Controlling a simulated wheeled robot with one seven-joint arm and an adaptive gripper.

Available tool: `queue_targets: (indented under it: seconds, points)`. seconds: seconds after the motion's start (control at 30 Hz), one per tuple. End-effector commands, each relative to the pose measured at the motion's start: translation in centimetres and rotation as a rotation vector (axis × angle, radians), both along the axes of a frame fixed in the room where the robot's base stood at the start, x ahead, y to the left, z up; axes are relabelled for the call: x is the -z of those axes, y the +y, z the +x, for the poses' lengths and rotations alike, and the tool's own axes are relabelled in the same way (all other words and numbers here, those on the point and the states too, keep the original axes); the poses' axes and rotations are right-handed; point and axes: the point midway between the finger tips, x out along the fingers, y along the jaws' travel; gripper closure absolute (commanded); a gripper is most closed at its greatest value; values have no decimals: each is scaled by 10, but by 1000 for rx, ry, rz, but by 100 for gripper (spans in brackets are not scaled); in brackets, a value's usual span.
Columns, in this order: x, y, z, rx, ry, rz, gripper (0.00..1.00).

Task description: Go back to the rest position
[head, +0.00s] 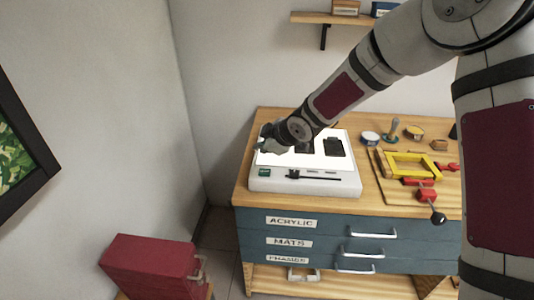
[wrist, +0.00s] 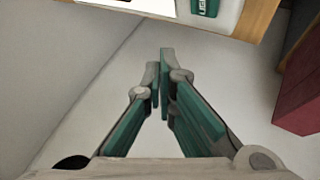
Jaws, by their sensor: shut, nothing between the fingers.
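My gripper (head: 265,142) is at the end of my outstretched arm, over the left back part of a white light box in the head view. In the wrist view my gripper (wrist: 160,70) has its two green-padded fingers together, with nothing between them. The floor shows below the fingers in that view, so they are out past the left side of the bench. The exact height of the fingertips is hard to tell.
The light box (head: 300,185) stands on a wooden-topped drawer bench (head: 243,187); a black item (head: 334,147) lies on it. A yellow frame (head: 412,165) and red clamps are to the right. A red box (head: 150,265) is low left. A shelf (head: 330,18) hangs above.

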Motion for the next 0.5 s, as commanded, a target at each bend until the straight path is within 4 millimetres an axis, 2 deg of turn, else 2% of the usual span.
queue_targets:
  seconds: [0.13,0.27,0.37,0.5]
  points:
    - [0,0,0,0,0,0,100]
    - [-19,-19,-5,58,7,-28,100]
    - [-45,-48,-15,150,24,-62,100]
    - [-86,-96,-41,321,58,-97,100]
